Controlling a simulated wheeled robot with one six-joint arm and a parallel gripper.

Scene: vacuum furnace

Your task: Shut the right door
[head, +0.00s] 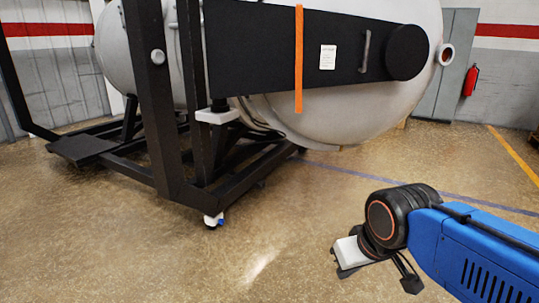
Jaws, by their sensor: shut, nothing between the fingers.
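A large pale rounded door (330,118) fills the upper right of the head view. A broad black arm (260,45) crosses its face and ends in a black round hub (407,52). The black arm carries a grey handle (365,50), a white label and an orange strip. The pictures do not clearly show whether the door stands open or shut; its seam is hidden. My gripper (378,268) is at the lower right, below and in front of the door, apart from it. It is shut and holds nothing.
A black steel frame (167,120) with a castor (213,220) stands at left on the speckled floor. A pale vessel shape (112,55) shows behind it. Grey lockers (445,75) and a red extinguisher (470,80) stand at the back right. The floor in front is clear.

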